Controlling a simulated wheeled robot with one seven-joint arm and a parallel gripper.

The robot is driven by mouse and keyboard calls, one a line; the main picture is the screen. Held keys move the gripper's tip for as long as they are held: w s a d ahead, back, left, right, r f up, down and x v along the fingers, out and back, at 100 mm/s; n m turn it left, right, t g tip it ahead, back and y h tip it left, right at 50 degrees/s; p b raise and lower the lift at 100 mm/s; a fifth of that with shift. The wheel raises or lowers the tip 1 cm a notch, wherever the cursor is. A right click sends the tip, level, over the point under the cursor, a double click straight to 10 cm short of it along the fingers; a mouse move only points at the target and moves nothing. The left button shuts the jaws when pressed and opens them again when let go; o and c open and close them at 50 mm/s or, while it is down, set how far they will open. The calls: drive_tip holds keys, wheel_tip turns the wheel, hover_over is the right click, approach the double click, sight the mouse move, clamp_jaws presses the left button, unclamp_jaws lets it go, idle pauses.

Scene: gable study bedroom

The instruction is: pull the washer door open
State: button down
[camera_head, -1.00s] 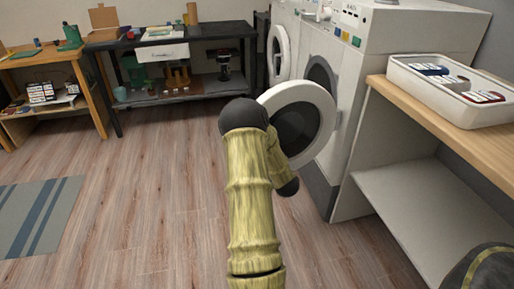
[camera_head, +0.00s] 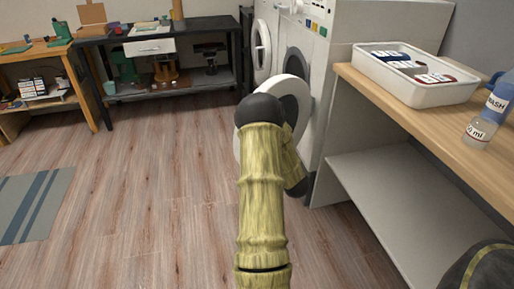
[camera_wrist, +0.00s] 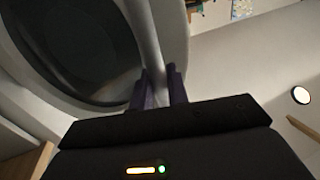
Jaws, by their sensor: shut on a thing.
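The washer (camera_head: 326,60) is a white front-loader on the right in the head view. Its round door (camera_head: 303,92), a white ring with dark glass, stands swung out from the dark opening. My arm covers part of the door there and hides my gripper. In the wrist view the dark glass and pale ring of the door (camera_wrist: 75,45) fill the upper left. My gripper (camera_wrist: 160,86) has its two dark fingers closed on a pale bar at the door's edge. I cannot tell whether that bar is the handle or the rim.
A second white machine (camera_head: 262,45) with a round door stands beyond the washer. A wooden-topped counter (camera_head: 430,118) with a white tray (camera_head: 425,92) and a bottle (camera_head: 483,125) is at right. A black workbench (camera_head: 95,60) stands at the back. The floor at left is clear around a striped rug (camera_head: 35,205).

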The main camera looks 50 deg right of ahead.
drive_tip(key=shift+s+d, duration=0.2)
drive_tip(key=shift+s, duration=0.1)
drive_tip(key=c, duration=1.4)
unclamp_jaws()
drive_tip(key=shift+c, duration=0.2)
drive_tip(key=shift+w, duration=0.1)
drive_tip(key=p+v, duration=0.2)
drive_tip(key=v, duration=1.5)
drive_tip(key=shift+s, duration=0.25)
